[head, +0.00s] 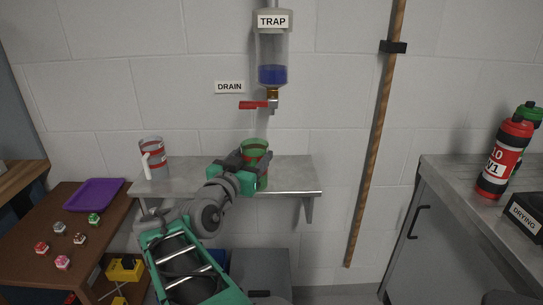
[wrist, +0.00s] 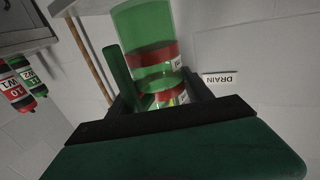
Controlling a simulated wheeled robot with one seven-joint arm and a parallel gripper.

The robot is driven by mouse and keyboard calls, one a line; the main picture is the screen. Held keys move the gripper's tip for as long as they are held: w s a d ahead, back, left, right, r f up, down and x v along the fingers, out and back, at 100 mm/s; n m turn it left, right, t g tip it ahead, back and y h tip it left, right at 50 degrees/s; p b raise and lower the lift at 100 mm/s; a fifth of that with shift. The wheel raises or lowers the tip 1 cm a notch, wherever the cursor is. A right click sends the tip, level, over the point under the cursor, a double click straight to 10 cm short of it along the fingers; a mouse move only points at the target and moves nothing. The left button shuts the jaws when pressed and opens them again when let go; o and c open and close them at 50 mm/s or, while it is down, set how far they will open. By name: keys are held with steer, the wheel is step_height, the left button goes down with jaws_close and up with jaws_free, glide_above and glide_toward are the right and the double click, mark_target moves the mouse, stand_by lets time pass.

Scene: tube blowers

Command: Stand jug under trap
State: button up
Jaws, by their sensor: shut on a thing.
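The trap (head: 272,50) is a clear vessel on the wall with blue liquid in its lower part. A red-handled tap (head: 254,105) sits under it. A green see-through jug (head: 256,147) with red bands is below the tap, its mouth slightly left of the spout in the head view. My gripper (head: 238,168) is shut on this green jug, which also fills the space between the fingers in the wrist view (wrist: 148,32). The jug looks about upright over the wall shelf (head: 290,175). My gripper hides part of it, and I cannot tell whether its base touches the shelf.
A clear jug with red bands and a white handle (head: 152,155) stands at the shelf's left end. A brown pipe (head: 375,130) runs down the wall at right. A counter (head: 450,180) with bottles (head: 503,160) is far right. A brown table (head: 60,215) holds a purple tray (head: 94,194).

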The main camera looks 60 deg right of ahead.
steer(key=shift+w+d+f, duration=0.2)
steer(key=shift+d+f, duration=0.4)
steer(key=shift+d, duration=1.65)
steer(key=shift+w+d+f, duration=0.25)
steer(key=shift+d+f, duration=0.35)
steer(key=shift+d, duration=1.65)
steer(key=shift+w+d+f, duration=0.2)
steer(key=shift+d+f, duration=0.4)
steer(key=shift+d, duration=1.65)
steer(key=shift+f, duration=0.2)
steer(key=o, duration=1.4)
steer(key=shift+r, duration=0.1)
steer(key=shift+r, duration=0.1)
